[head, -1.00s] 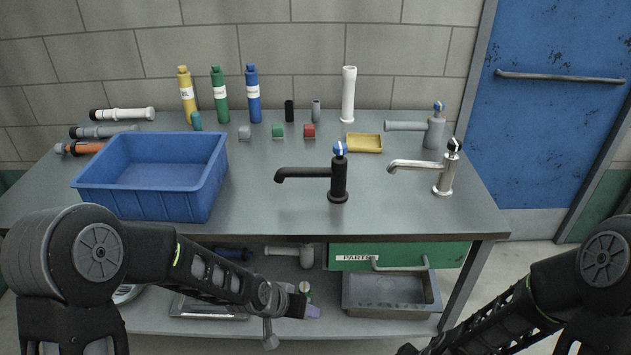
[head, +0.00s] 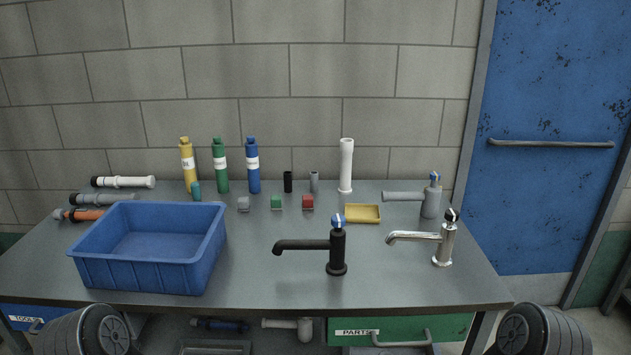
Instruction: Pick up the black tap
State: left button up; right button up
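The black tap (head: 336,252) stands upright on the metal table (head: 250,285), right of the middle, with its spout pointing left and a blue and white knob on top. Nothing touches it. My two grippers are out of the picture; only rounded parts of my arms show at the bottom left and bottom right corners.
A blue bin (head: 150,272) stands left of the tap. A chrome tap (head: 443,242) and a grey tap (head: 430,202) stand to its right. A yellow tray (head: 362,214), small blocks, bottles and a white pipe (head: 346,168) stand behind. The table front before the tap is clear.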

aim_at(337, 266)
jog(key=l+u, duration=0.2)
jog(key=u, duration=0.2)
jog(key=i+l+u, duration=0.1)
jog(key=l+u, duration=0.45)
jog(key=l, duration=0.5)
jog(key=l+u, duration=0.15)
jog(key=l, duration=0.45)
jog(key=k+l+u, duration=0.15)
jog(key=l, duration=0.5)
jog(key=k+l+u, duration=0.15)
jog(key=l, duration=0.95)
jog(key=k+l, duration=0.15)
jog(key=l, duration=0.35)
